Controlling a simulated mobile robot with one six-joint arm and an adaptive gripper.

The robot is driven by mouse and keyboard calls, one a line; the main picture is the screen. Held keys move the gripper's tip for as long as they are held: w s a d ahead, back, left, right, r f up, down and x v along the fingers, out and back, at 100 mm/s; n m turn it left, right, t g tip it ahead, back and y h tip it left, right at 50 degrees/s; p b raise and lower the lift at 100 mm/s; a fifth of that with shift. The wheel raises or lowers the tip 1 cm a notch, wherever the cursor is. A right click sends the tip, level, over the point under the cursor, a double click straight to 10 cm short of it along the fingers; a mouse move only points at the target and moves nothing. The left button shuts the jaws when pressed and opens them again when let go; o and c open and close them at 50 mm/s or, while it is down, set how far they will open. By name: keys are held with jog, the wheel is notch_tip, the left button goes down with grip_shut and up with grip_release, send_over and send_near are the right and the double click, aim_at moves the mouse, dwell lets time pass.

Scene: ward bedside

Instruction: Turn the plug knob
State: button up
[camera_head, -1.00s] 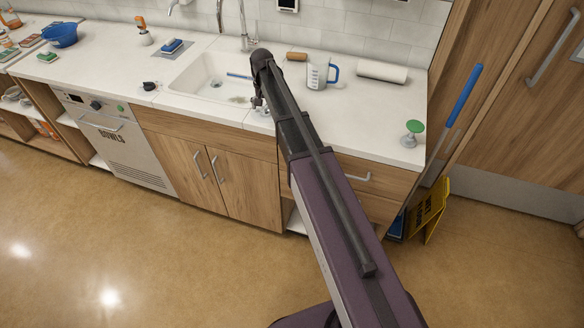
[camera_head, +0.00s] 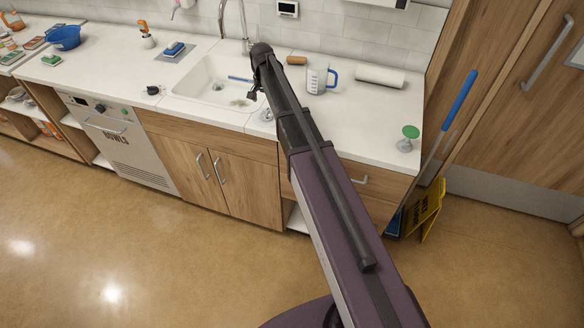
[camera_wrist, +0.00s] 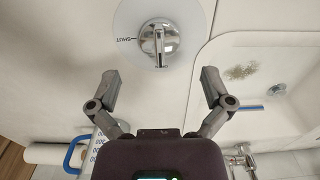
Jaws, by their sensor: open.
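The plug knob (camera_wrist: 158,42) is a chrome round knob with a raised grip bar, on a pale round plate in the counter. A short dark label and line sit at its left in the wrist view. In the head view the knob (camera_head: 267,115) shows small, right of the sink near the counter's front edge. My gripper (camera_wrist: 160,78) is open and empty, its two fingers spread wide below the knob in the wrist view, apart from it. In the head view my gripper (camera_head: 254,94) hangs over the sink's right edge; its fingers are small and dark there.
The white sink (camera_head: 190,82) has a brown-green stain inside, and a blue stick lies in it. The counter front right is mostly clear.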

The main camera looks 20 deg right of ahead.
aim_at(266, 111)
jog(key=shift+r+p, duration=4.3)
jog(key=shift+r, duration=0.35)
jog(key=s+f+n+b, duration=0.2)
jog(key=s+f+b, duration=0.2)
jog(key=s, duration=0.6)
jog(key=s+f+n+b, duration=0.2)
jog(key=s+f+b, duration=0.3)
jog(key=s, duration=0.5)
jog(key=s+f+n+b, duration=0.3)
jog(key=s+f+b, duration=0.1)
jog(key=s, duration=0.6)
jog(key=shift+f, duration=0.25)
jog(key=shift+s, duration=0.15)
